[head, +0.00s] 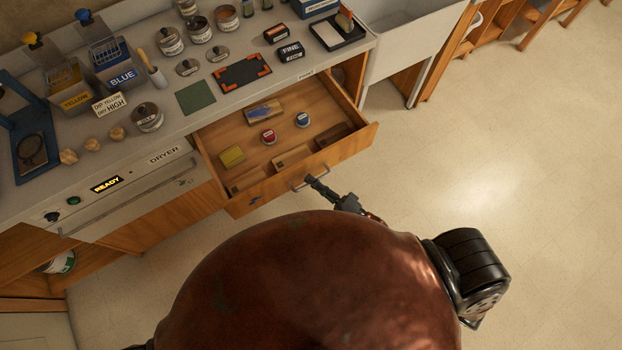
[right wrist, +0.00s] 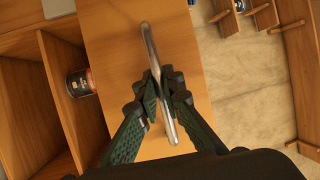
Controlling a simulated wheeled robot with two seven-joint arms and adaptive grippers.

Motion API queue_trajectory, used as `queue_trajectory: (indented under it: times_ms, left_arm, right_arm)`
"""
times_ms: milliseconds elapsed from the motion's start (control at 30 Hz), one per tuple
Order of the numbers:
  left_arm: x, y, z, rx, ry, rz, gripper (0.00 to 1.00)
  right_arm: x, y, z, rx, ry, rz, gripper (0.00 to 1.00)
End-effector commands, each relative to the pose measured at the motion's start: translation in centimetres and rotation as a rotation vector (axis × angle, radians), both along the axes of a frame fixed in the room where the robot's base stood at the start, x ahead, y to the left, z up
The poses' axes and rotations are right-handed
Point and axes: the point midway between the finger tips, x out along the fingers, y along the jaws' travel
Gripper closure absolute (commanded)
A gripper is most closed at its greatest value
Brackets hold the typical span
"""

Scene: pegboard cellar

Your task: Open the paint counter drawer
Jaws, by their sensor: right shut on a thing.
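The wooden paint counter drawer (head: 238,134) is pulled well out from under the grey counter (head: 200,85) in the head view, and its inside shows. My right gripper (head: 315,183) is at the drawer front and shut on the metal bar handle (head: 298,186). In the right wrist view its fingers (right wrist: 163,95) close around the handle (right wrist: 153,60), with the drawer front behind. My left gripper is not in view.
The dryer (head: 130,190) with a lit READY display sits left of the drawer. Tins, a brush pot and blue and yellow bins (head: 120,72) stand on the counter. A pale sink (head: 410,40) is to the right. The floor (head: 480,160) at right is clear.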

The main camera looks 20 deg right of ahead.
Motion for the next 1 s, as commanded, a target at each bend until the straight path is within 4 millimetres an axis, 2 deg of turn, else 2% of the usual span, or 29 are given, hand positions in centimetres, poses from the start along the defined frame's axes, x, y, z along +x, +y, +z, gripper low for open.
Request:
queue_trajectory:
  times_ms: [167, 200, 433, 767, 867, 1000]
  left_arm:
    - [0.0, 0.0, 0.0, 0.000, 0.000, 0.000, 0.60]
    - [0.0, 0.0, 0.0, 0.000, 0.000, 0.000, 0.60]
    - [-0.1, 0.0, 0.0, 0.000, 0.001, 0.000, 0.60]
    - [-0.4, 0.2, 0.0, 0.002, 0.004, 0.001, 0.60]
    - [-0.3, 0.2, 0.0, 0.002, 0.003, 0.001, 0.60]
    - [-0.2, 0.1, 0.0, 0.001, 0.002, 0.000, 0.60]
  right_arm:
    - [0.0, -0.1, -0.1, -0.001, 0.003, -0.001, 1.00]
    - [0.0, -0.1, -0.1, -0.001, 0.003, -0.001, 0.90]
    - [0.0, 0.0, -0.1, -0.001, 0.002, 0.000, 0.74]
    - [-0.3, -0.2, -0.1, -0.001, 0.002, 0.001, 0.74]
    - [-1.2, -0.8, -0.4, -0.003, 0.003, 0.001, 0.74]
    - [-3.3, -2.3, -0.9, -0.004, 0.006, 0.000, 0.74]
